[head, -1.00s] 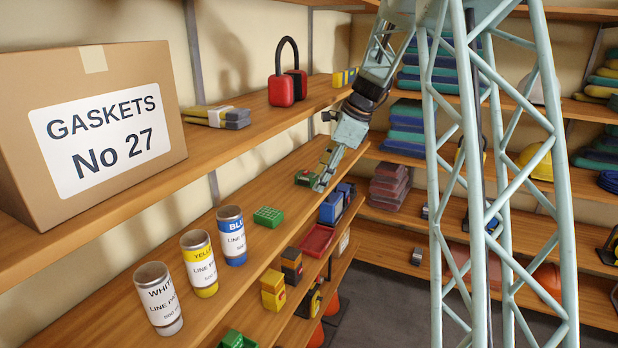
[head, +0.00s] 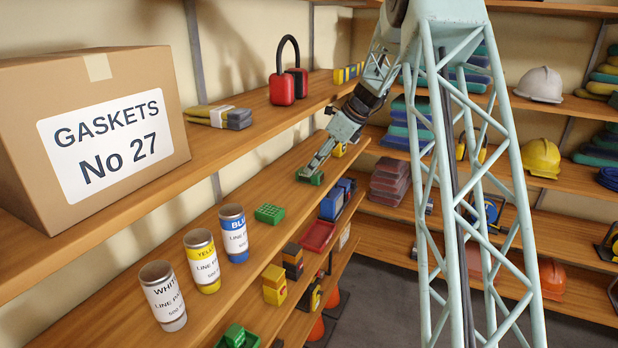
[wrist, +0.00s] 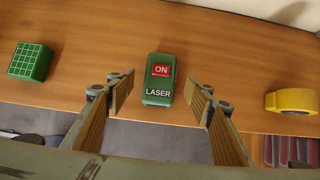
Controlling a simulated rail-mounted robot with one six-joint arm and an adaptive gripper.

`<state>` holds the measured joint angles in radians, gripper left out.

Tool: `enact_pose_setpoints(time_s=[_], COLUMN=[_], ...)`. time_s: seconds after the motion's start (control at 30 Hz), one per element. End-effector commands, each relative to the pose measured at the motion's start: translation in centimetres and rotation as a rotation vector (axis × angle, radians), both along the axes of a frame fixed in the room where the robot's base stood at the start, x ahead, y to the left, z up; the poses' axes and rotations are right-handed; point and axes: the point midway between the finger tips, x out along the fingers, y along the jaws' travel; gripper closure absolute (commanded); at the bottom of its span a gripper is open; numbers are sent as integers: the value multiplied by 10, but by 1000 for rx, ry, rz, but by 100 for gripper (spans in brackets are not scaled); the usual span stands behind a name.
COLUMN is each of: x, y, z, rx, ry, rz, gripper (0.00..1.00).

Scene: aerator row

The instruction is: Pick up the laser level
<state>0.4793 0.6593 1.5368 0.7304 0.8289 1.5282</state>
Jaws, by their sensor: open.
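The laser level is a small green box with a red ON panel and the word LASER. In the wrist view the laser level (wrist: 159,80) lies on the wooden shelf near its front edge, between and slightly beyond my open fingers. My gripper (wrist: 163,98) is open, one finger to each side of the box, with a gap on both sides. In the head view my gripper (head: 312,172) reaches down to the middle shelf, right at the laser level (head: 312,179), and partly hides it.
In the wrist view a green gridded block (wrist: 30,62) lies to the left and a yellow tape roll (wrist: 292,101) to the right. Paint cans, such as the blue-labelled one (head: 233,235), stand nearer on the same shelf. A shelf with a gaskets box (head: 90,130) runs above.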

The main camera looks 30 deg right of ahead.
Motion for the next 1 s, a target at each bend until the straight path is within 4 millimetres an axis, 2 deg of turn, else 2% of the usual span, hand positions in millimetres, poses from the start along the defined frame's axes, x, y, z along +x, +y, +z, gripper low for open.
enact_pose_setpoints(time_s=[0.47, 1.0], x=[1, 18], y=[1, 15], z=[-3, -37], rx=[0, -2], ry=[1, 1], rz=[1, 1], gripper=[52, 52])
